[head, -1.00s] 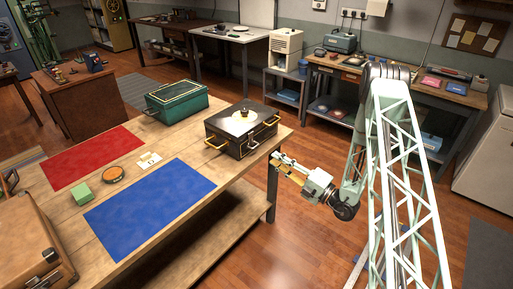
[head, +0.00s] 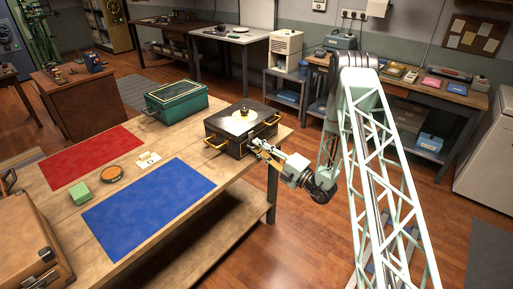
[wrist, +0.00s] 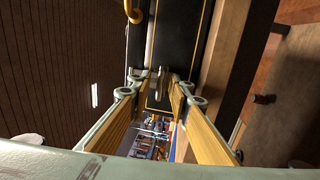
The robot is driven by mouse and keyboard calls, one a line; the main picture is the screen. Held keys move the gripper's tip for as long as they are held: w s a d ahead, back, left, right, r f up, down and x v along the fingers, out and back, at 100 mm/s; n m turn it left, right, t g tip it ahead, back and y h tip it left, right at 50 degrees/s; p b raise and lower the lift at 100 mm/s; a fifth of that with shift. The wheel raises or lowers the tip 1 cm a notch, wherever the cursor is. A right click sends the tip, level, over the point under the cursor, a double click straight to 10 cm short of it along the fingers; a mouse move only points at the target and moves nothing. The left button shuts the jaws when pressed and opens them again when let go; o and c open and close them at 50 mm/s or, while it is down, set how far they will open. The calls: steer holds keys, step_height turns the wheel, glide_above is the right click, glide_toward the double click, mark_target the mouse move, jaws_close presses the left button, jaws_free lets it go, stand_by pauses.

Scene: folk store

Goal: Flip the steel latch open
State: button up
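A black box (head: 228,145) with gold trim and brass handles stands shut at the right end of the wooden table, with a pale disc and a dark knob on its lid. My gripper (head: 258,146) is at the box's near right side, close to its front face. In the wrist view the box's black face (wrist: 177,40) fills the upper middle. A small metal piece, apparently the steel latch (wrist: 163,76), shows between the tips of my gripper (wrist: 161,92). The two wood-coloured fingers are apart. Whether they touch the latch cannot be told.
The table edge (wrist: 222,65) runs close beside the fingers. A blue mat (head: 150,205), red mat (head: 90,157), green block (head: 80,190) and brown case (head: 30,245) lie farther left.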

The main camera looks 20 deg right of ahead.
steer(key=shift+w+a+r, duration=0.1)
steer(key=shift+w+a, duration=0.2)
steer(key=shift+w, duration=0.2)
steer(key=shift+c, duration=0.6)
jaws_close()
